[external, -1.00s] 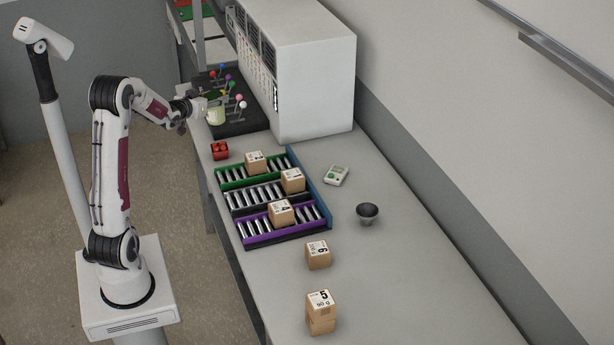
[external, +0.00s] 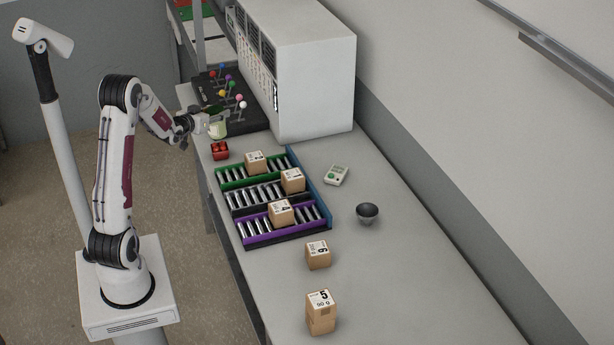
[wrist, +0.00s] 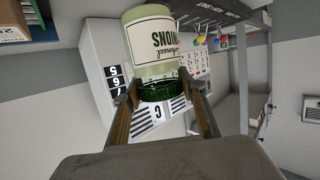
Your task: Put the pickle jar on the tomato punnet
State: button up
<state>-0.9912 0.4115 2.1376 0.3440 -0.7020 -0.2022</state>
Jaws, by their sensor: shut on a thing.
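The pickle jar (external: 218,129) is a pale green jar with a dark green lid, held in my gripper (external: 208,121) above the back of the bench. In the wrist view, the jar (wrist: 152,42) shows a label, and my gripper (wrist: 160,92) is shut on it around the lid end. The tomato punnet (external: 220,151) is a small red box on the bench's left edge. It is just below and in front of the jar in the external view, and the two look apart. The punnet does not show in the wrist view.
A black board with coloured knob levers (external: 225,88) and a white cabinet (external: 305,75) stand behind. A roller rack (external: 262,195) with cardboard boxes lies in front of the punnet. A grey cup (external: 367,213) and a small white device (external: 336,175) stand to the right.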

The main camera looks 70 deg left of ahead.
aim_at(216, 123)
jog(key=shift+f, duration=0.1)
dwell(0.3)
jog(key=shift+f, duration=1.85)
jog(key=shift+f, duration=0.15)
jog(key=o, duration=1.5)
jog(key=shift+s+d+r, duration=0.2)
jog(key=shift+s+r, duration=0.05)
jog(key=shift+v, duration=5.65)
